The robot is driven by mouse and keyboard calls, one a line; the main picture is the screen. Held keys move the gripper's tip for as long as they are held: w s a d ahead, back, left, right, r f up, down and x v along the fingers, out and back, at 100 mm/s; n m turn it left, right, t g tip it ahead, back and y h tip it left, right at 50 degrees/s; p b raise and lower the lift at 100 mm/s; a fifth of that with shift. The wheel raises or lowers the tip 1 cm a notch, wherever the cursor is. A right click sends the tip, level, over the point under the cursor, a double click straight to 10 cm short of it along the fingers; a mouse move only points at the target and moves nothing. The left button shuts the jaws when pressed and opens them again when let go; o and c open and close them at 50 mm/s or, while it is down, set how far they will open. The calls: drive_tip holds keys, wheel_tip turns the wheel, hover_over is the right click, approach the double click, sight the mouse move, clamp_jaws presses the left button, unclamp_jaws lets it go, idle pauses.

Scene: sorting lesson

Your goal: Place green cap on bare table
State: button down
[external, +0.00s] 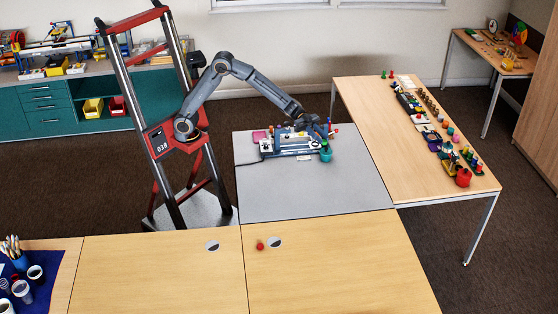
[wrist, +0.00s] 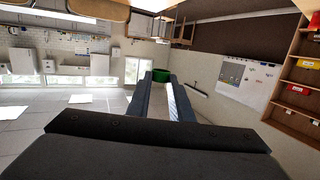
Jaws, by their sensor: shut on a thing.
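My gripper (external: 323,131) is low over the right part of the board on the grey-topped table. In the wrist view, its two long fingers (wrist: 159,88) are closed on a green cap (wrist: 161,75), which shows at their tips. In the external view a small green patch (external: 325,143) shows just below the gripper, over a teal pot-like thing (external: 326,155). I cannot tell whether the cap touches it. The grey table (external: 310,190) is bare in front of the board.
A blue-grey board (external: 284,151) with several small parts lies under my arm. A magenta piece (external: 259,136) sits at its left. A wooden table (external: 365,120) with a row of small toys stands right. A red piece (external: 260,245) lies on the front wooden table (external: 340,275), otherwise mostly clear.

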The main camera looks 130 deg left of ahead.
drive_tip(key=w+d+n+y, duration=0.1)
drive_tip(key=w+d+y, duration=0.15)
drive_tip(key=d, duration=1.25)
drive_tip(key=n+t+y+p, duration=0.1)
drive_tip(key=n+y+p, duration=0.1)
hover_over(246, 230)
wheel_tip(246, 230, down, 22)
drive_tip(key=shift+s+f, duration=0.1)
drive_tip(key=shift+f, duration=5.35)
drive_tip(key=shift+f, duration=0.15)
drive_tip(key=c, duration=1.6)
unclamp_jaws()
